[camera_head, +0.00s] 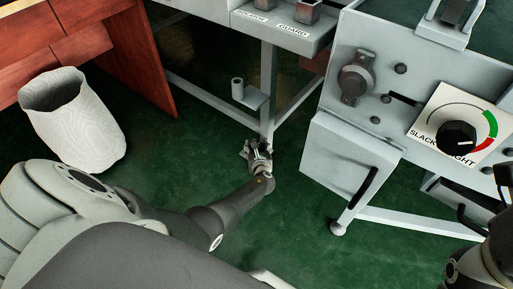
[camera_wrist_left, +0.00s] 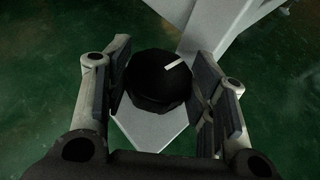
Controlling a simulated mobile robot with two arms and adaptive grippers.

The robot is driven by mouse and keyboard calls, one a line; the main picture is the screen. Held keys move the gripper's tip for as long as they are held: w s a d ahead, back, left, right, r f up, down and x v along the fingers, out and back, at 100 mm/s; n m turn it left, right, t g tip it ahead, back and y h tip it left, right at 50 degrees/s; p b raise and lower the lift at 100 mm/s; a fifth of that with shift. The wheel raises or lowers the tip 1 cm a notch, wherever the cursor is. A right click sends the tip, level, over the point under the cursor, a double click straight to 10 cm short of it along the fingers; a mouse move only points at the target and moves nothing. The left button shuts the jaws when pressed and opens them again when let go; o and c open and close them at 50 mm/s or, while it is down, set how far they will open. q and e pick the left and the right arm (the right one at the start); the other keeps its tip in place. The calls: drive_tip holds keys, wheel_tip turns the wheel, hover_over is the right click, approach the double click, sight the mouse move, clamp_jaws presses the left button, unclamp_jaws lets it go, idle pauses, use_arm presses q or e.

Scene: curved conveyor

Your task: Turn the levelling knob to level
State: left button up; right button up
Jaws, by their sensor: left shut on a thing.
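The levelling knob (camera_wrist_left: 155,88) is black and round with a white pointer line, seen in the left wrist view on a pale plate (camera_wrist_left: 150,132). Its line points to the upper right of that view. My left gripper (camera_wrist_left: 158,98) is around the knob, one finger on each side, shut on it. In the head view my left gripper (camera_head: 257,150) is low at the foot of a grey stand leg (camera_head: 268,95), and the knob is hidden there. Part of my right arm shows at the lower right edge; its fingers cannot be made out clearly.
A grey machine panel (camera_head: 335,130) at right carries a black dial knob (camera_head: 456,137) on a slack-to-tight scale. A white bin (camera_head: 75,125) and a wooden desk (camera_head: 135,65) are at left. Green floor (camera_head: 300,225) is open between my left arm and the machine.

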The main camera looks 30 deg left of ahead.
use_arm(q)
drive_tip(key=shift+y, duration=0.3)
drive_tip(key=o, duration=1)
drive_tip(key=shift+d, duration=0.1)
drive_tip(key=shift+s+d+r, duration=0.2)
drive_tip(key=shift+s+d, duration=0.15)
drive_tip(key=shift+s, duration=0.05)
drive_tip(key=shift+v, duration=5.3)
drive_tip(key=shift+a+r, duration=0.15)
drive_tip(key=shift+r, duration=0.05)
